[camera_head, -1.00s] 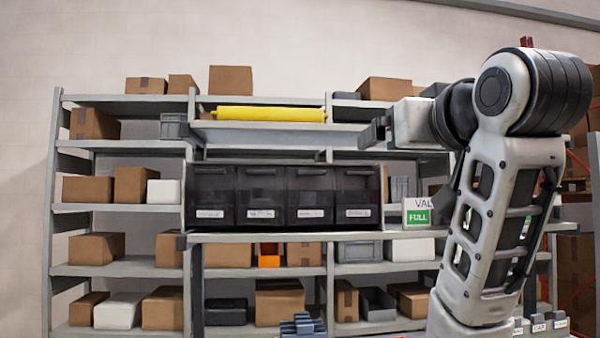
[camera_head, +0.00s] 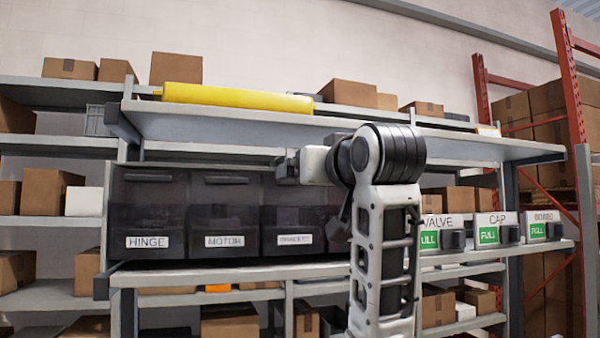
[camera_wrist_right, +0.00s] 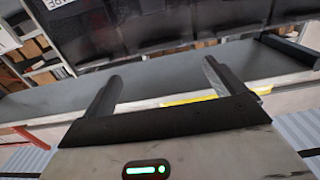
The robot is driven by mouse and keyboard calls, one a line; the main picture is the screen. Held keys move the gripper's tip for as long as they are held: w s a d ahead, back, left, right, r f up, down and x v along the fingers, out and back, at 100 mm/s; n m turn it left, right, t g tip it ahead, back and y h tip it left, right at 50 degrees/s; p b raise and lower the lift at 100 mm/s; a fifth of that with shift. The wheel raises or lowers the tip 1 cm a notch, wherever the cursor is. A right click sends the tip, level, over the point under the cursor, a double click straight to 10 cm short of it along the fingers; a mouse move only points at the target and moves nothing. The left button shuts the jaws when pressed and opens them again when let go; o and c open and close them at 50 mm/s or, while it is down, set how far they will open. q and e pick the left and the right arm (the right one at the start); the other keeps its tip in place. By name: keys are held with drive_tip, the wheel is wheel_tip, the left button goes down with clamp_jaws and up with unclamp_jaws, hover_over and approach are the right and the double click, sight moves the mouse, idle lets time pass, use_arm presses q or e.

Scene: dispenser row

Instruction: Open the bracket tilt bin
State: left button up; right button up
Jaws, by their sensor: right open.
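A row of dark translucent tilt bins stands on the shelf in the head view. The left ones read HINGE (camera_head: 148,215) and MOTOR (camera_head: 225,215). The third, whose small label seems to read BRACKET, is the bracket tilt bin (camera_head: 293,215); its front looks closed. A fourth bin is mostly hidden behind my right arm. My right gripper (camera_head: 287,168) is in front of the bracket bin's upper part, pointing left. In the right wrist view, my right gripper (camera_wrist_right: 160,88) has its fingers apart with nothing between them, and dark bin fronts show beyond. My left gripper is not in view.
A shelf with a yellow roll (camera_head: 235,97) on it overhangs the bins. VALVE (camera_head: 437,232), CAP (camera_head: 490,230) and another dispenser with green signs stand to the right. A shelf ledge (camera_head: 210,275) runs below the bins. Red racking (camera_head: 573,120) is at far right.

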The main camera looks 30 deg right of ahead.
drive_tip(key=p, duration=0.2)
hover_over(290, 214)
drive_tip(key=s, duration=0.4)
drive_tip(key=c, duration=1.4)
